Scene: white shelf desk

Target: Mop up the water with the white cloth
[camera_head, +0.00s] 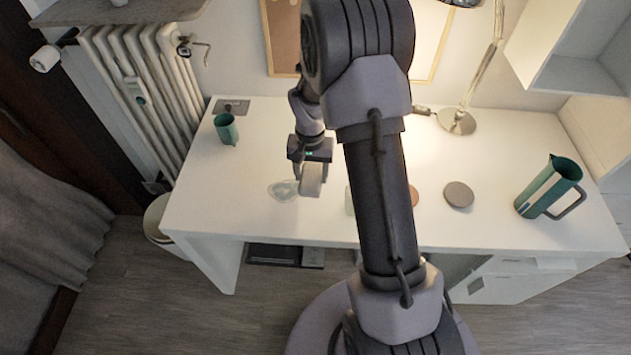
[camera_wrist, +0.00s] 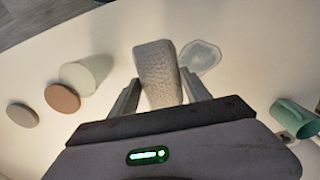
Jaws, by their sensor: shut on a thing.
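The white cloth (camera_head: 311,181) is a pale, thick, folded-looking piece held in my gripper (camera_head: 312,166) above the white desk. In the wrist view the cloth (camera_wrist: 157,72) stands out between the two fingers of my gripper (camera_wrist: 160,92), which are shut on it. The water (camera_head: 283,190) is a clear, irregular puddle on the desk, just left of the cloth. In the wrist view the puddle (camera_wrist: 200,56) lies just right of the cloth's far end. I cannot tell whether the cloth touches the desk or the puddle's edge.
A green cup (camera_head: 227,130) stands at the desk's left. A terracotta disc (camera_wrist: 62,98), a grey disc (camera_head: 459,195) and a pale round object (camera_wrist: 83,74) lie on the cloth's other side. A green pitcher (camera_head: 548,188) and a lamp (camera_head: 457,121) stand right. The desk's front left is clear.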

